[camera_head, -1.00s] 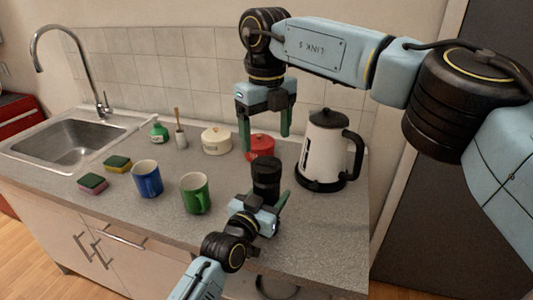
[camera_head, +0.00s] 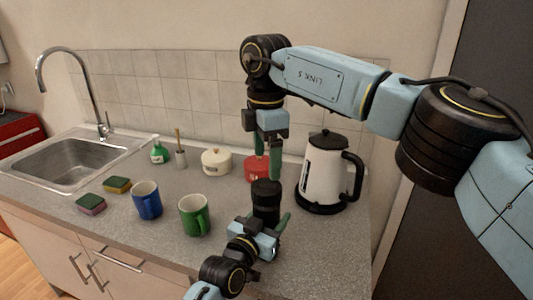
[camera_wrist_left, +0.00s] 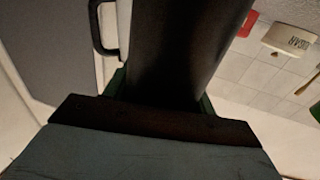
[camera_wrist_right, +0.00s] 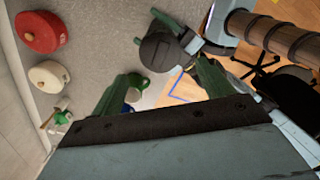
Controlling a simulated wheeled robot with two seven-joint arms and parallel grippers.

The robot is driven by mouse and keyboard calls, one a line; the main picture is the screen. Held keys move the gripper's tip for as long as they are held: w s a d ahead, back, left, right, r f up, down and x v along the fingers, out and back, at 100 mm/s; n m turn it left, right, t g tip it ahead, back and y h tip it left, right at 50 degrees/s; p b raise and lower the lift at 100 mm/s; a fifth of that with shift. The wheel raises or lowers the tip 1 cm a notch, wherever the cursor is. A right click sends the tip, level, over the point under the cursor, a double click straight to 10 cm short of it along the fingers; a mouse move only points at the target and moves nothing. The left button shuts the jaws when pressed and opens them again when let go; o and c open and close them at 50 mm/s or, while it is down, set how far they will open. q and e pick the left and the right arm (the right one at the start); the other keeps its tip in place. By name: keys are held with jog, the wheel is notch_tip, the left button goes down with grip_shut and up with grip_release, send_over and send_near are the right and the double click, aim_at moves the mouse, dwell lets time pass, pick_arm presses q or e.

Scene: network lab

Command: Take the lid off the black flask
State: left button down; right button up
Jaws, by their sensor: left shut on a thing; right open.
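The black flask (camera_head: 266,204) stands upright near the front edge of the counter, its dark lid (camera_head: 266,187) on top. My left gripper (camera_head: 266,226) is shut on the flask's body from the front. The flask fills the middle of the left wrist view (camera_wrist_left: 185,45). My right gripper (camera_head: 268,165) is open and empty, pointing down above and behind the flask. In the right wrist view, the flask's lid (camera_wrist_right: 158,50) shows beyond and between the open green fingers (camera_wrist_right: 160,85), apart from them.
A white kettle (camera_head: 322,172) stands right of the flask. A red pot (camera_head: 257,172) and a cream pot (camera_head: 216,161) are behind. A green mug (camera_head: 194,215) and blue mug (camera_head: 147,200) stand to the left. Sponges (camera_head: 91,204) and the sink (camera_head: 70,165) are farther left.

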aim_at(266, 186)
jog(key=m, duration=0.2)
jog(key=shift+f+m, duration=0.1)
jog(key=shift+m, duration=0.2)
jog(key=shift+f, duration=0.2)
notch_tip(266, 186, down, 8)
jog(key=shift+r, duration=0.25)
